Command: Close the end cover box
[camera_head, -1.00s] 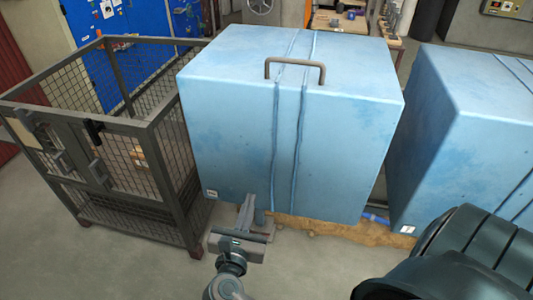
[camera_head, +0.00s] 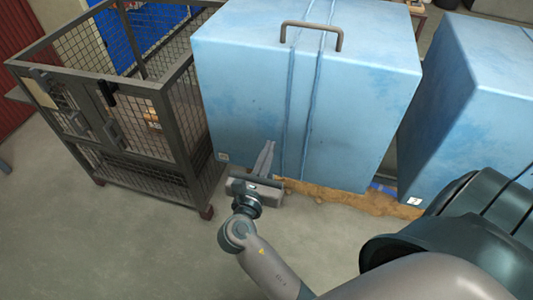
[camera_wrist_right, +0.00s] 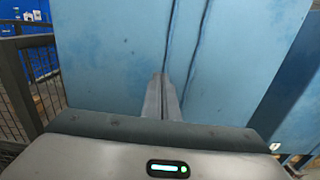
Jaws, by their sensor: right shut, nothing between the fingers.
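The blue end cover box (camera_head: 340,120) is a large, scuffed cube with a grey bar handle (camera_head: 311,30) on its top and dark seam lines down its front. My right gripper (camera_head: 268,147) is at the lower left of its front face, with its fingers together and pointing at the face. In the right wrist view the shut fingers (camera_wrist_right: 162,84) stand before the blue front face (camera_wrist_right: 120,60), left of the seam lines. I cannot tell whether the fingertips touch the face. My left gripper is not in view.
A grey wire-mesh cage (camera_head: 130,140) stands close at the box's left. A second blue box (camera_head: 465,110) stands at its right. A tan base (camera_head: 335,198) shows under the front edge. Open grey floor (camera_head: 130,250) lies in front of the cage.

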